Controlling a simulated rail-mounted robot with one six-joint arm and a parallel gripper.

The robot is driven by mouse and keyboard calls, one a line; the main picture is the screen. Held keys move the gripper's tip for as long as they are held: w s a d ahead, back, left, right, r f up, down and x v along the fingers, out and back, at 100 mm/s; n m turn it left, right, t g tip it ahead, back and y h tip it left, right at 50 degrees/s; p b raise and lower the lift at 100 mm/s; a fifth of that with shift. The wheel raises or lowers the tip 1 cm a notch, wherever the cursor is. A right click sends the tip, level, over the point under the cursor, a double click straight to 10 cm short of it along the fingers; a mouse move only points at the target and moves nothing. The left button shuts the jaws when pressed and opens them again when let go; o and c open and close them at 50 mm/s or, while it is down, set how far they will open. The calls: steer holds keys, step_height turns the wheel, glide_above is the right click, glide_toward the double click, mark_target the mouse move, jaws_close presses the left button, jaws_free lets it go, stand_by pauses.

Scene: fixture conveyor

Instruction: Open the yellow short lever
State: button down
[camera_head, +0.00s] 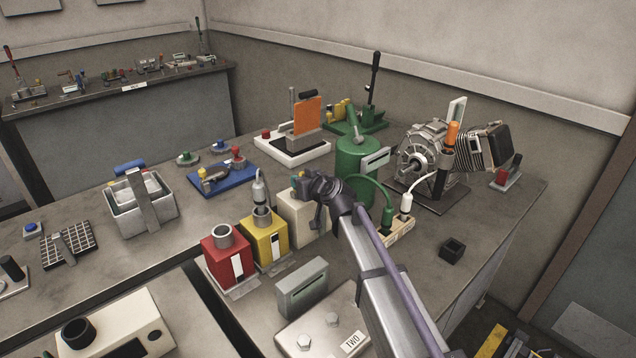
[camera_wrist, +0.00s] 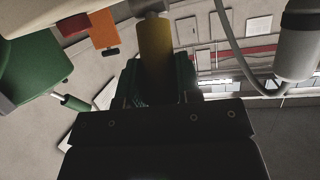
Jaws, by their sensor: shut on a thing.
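The yellow short lever (camera_wrist: 155,48) fills the upper middle of the wrist view, with a grey stem at its top end. My gripper (camera_wrist: 157,82) is shut on it, with the lever between its two dark fingers. In the head view my gripper (camera_head: 302,184) reaches in from the lower right, over the cream box (camera_head: 295,218). Only a small yellow bit of the lever (camera_head: 299,175) shows there, and the rest is hidden behind my gripper. How far the lever is turned I cannot tell.
A green tank (camera_head: 355,160) stands close behind my gripper. White and green plugs (camera_head: 406,203) are at the right.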

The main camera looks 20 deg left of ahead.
stand_by(0.3)
steer(key=c, duration=0.8)
jaws_free()
steer(key=p+v, duration=0.3)
steer(key=v, duration=0.7)
steer(key=shift+s+d, duration=0.2)
steer(key=shift+d, duration=0.1)
